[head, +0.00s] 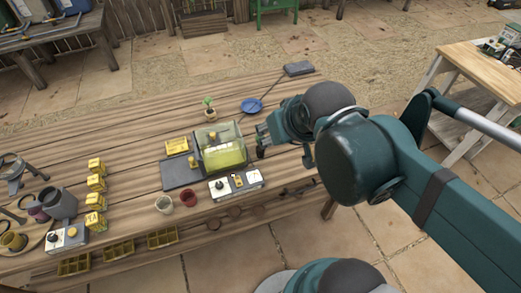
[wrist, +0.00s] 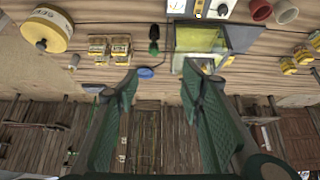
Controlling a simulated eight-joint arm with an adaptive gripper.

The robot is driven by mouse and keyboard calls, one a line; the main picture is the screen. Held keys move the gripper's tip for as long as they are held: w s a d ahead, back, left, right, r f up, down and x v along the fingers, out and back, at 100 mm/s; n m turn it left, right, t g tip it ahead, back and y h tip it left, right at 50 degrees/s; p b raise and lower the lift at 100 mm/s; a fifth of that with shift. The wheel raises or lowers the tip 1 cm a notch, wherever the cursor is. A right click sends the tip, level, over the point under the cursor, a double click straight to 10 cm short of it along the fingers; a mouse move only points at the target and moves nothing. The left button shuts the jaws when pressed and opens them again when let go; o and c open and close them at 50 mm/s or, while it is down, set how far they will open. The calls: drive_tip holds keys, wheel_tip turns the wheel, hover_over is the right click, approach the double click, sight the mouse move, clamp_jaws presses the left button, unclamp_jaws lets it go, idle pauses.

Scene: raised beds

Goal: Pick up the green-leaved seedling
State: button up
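The green-leaved seedling (head: 208,101) stands upright in a small tan pot (head: 211,115) on the slatted wooden bench, behind the clear yellow-green box (head: 222,155) in the head view. My gripper (head: 262,142) is above the bench, to the right of the seedling and box and apart from both. In the wrist view my gripper (wrist: 160,80) has its two green fingers wide apart with nothing between the tips. I cannot make out the seedling surely in the wrist view; the right finger covers part of the area beside the box (wrist: 198,40).
A blue round item (head: 251,105) lies right of the seedling. A white device (head: 236,184), two cups (head: 188,197) and several yellow blocks (head: 96,183) stand on the bench. A dark green item (wrist: 153,40) stands left of the box in the wrist view. Bench behind the seedling is clear.

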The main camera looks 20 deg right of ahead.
drive_tip(key=shift+w, duration=0.1)
drive_tip(key=m+g+h, duration=0.4)
drive_tip(key=m+g, duration=0.3)
drive_tip(key=m, duration=0.9)
hover_over(260, 148)
drive_tip(key=f, duration=2)
drive_tip(key=shift+w+a+f, duration=0.2)
drive_tip(key=shift+w+a, duration=0.05)
drive_tip(key=shift+a, duration=0.15)
drive_tip(key=shift+w+f+m, duration=0.15)
drive_tip(key=shift+f+m, duration=0.55)
drive_tip(key=shift+f, duration=0.15)
drive_tip(key=shift+f, duration=0.1)
drive_tip(key=shift+d+f+h+b, duration=0.2)
drive_tip(key=shift+d+f, duration=0.1)
drive_tip(key=shift+f, duration=0.25)
drive_tip(key=shift+d+f+h+b, duration=0.1)
drive_tip(key=shift+d+f+b, duration=0.15)
drive_tip(key=shift+f, duration=0.25)
